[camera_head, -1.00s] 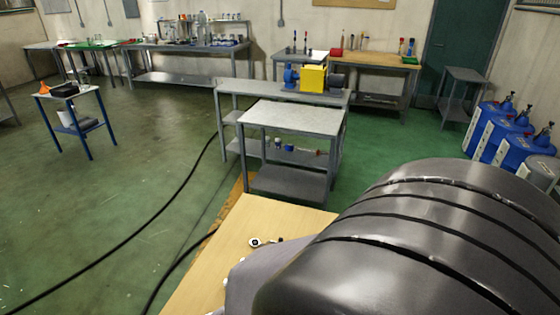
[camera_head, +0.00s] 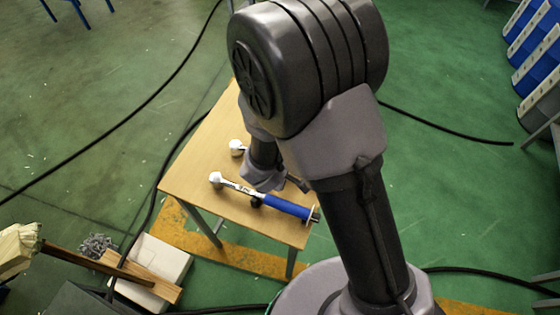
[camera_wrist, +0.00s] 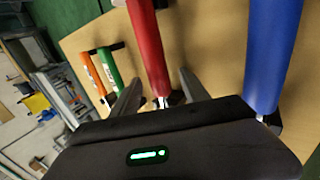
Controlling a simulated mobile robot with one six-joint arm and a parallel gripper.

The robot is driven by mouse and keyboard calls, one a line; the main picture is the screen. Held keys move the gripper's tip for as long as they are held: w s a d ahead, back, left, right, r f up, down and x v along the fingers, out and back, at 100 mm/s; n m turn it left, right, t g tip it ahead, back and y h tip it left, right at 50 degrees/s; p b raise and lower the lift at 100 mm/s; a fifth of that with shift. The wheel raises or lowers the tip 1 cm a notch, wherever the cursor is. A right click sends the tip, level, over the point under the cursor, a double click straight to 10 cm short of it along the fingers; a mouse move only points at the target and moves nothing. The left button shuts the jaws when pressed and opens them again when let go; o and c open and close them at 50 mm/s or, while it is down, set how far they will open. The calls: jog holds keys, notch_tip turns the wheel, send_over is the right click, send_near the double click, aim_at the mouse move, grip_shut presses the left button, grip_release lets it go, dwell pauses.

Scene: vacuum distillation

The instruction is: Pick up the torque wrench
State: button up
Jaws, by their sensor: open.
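A wrench with a blue handle (camera_head: 286,207) and a silver head (camera_head: 216,180) lies on the wooden table (camera_head: 205,160). In the wrist view its blue handle (camera_wrist: 271,55) is at the right. A red handle (camera_wrist: 147,45) runs between my gripper's (camera_wrist: 160,88) two spread fingers, which are open and not closed on it. An orange handle (camera_wrist: 93,74) and a green handle (camera_wrist: 109,68) lie to the left. In the head view my arm hides most of these tools; a second silver head (camera_head: 237,147) shows behind the blue-handled wrench. I cannot tell which is the torque wrench.
A white box (camera_head: 155,268) and wooden pieces (camera_head: 120,268) lie on the floor at lower left. Black cables (camera_head: 150,115) cross the green floor. Blue containers (camera_head: 530,45) stand at the far right. The table's left part is mostly bare.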

jog(key=shift+w+d+f, duration=0.1)
jog(key=shift+w+f, duration=0.1)
jog(key=shift+f, duration=0.1)
jog(key=shift+r, duration=0.1)
grip_shut()
dwell(1.1)
